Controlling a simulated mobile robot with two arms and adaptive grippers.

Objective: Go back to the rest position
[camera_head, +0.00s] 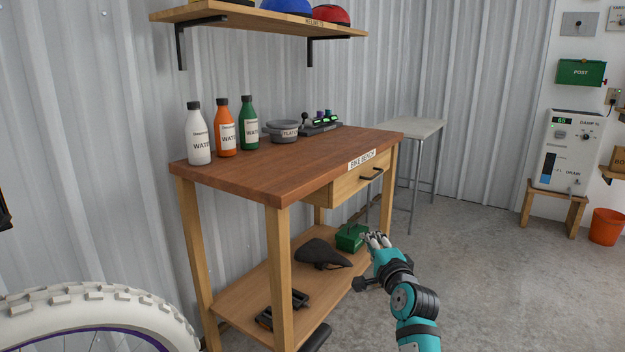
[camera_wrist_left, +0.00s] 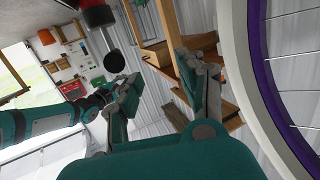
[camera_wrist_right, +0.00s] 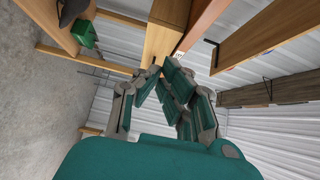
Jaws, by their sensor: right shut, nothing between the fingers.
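My right gripper (camera_head: 377,240) is in front of the right end of the wooden bike bench (camera_head: 290,185), below the drawer (camera_head: 360,178). Its fingers are shut and hold nothing; the fingertips also show together in the right wrist view (camera_wrist_right: 160,76). In the head view it appears close to a green box (camera_head: 351,237) on the lower shelf; I cannot tell the gap. My left gripper (camera_wrist_left: 158,75) shows only in the left wrist view, with its fingers spread and nothing between them. A bicycle wheel (camera_wrist_left: 236,60) is close beside its right finger.
The bench top holds several bottles (camera_head: 225,138), a grey bowl (camera_head: 284,132) and a dark tool rack (camera_head: 320,129). A black saddle (camera_head: 320,254) lies on the lower shelf. A white bike tyre (camera_head: 95,305) fills the lower left.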

